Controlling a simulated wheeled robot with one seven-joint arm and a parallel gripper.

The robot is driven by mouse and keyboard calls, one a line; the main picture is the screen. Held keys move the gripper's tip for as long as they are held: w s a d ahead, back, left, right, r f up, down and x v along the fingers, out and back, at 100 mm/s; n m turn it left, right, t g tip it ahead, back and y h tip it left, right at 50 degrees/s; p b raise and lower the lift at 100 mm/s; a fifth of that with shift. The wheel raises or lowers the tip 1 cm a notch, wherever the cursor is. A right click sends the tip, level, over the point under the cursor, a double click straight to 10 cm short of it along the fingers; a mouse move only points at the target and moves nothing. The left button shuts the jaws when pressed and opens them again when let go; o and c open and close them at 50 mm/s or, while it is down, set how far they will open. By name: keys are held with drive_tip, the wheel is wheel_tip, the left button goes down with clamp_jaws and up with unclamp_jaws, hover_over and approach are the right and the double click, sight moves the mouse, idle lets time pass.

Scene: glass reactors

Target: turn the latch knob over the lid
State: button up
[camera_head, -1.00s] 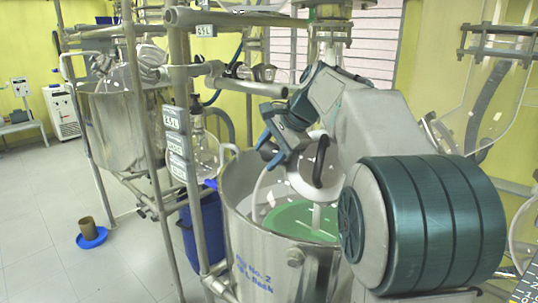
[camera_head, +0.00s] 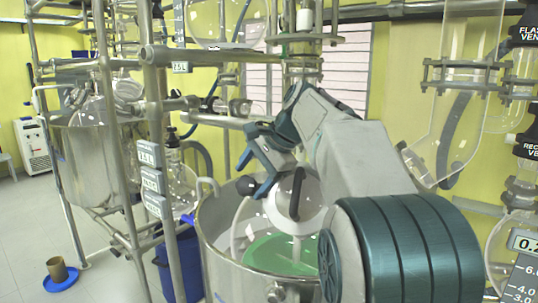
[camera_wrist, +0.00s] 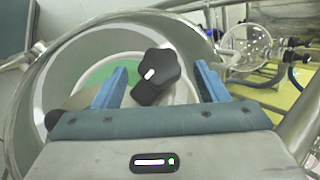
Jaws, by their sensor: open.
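The latch knob (camera_wrist: 155,75), black and star-shaped with a white mark on top, stands over the lid. In the wrist view it is between the two blue fingers of my gripper (camera_wrist: 160,70), with a gap on each side. My gripper is open and not closed on it. In the head view my gripper (camera_head: 256,168) is above the left part of the vessel's open top. A dark rounded shape beside its fingers seems to be the knob (camera_head: 244,185). The pale lid (camera_head: 246,222) is partly hidden by my arm.
The steel vessel (camera_head: 221,252) has a loop handle on its left rim and a green patch inside. Steel frame posts (camera_head: 160,140) stand left, and a glass vessel (camera_head: 440,140) hangs right. Open floor lies far left.

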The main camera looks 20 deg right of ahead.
drive_tip(key=v, duration=1)
drive_tip(key=shift+p, duration=0.3)
drive_tip(key=shift+f, duration=0.1)
